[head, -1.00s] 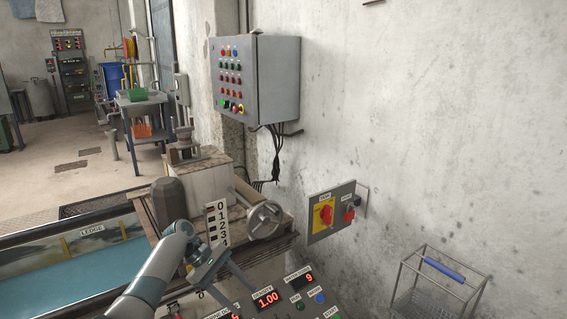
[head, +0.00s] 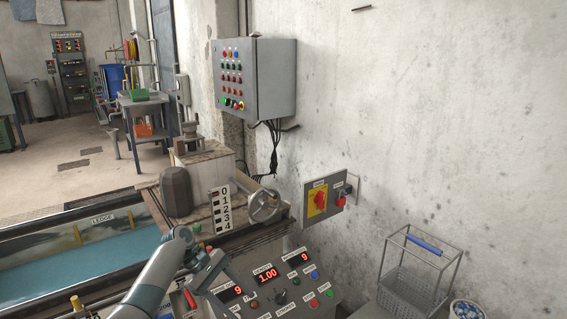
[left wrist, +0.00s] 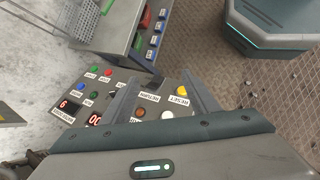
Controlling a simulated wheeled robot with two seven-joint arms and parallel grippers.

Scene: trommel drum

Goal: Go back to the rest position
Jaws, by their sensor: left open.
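My left gripper (head: 236,284) is in the lower middle of the head view, over the left part of the sloped control panel (head: 328,289). It is open and nothing shows between its fingers. In the left wrist view the two fingers of my left gripper (left wrist: 163,92) stand apart above the panel's labelled buttons (left wrist: 167,115). I cannot tell from these frames how far the fingertips are from the panel. My right gripper is in neither view.
A handwheel (head: 265,206) and a 0-to-4 scale (head: 221,209) stand behind the panel. A switch box (head: 318,200) with red knobs and a grey cabinet (head: 255,80) hang on the wall. A wire basket (head: 405,297) stands at right. A blue water trough (head: 80,268) lies at left.

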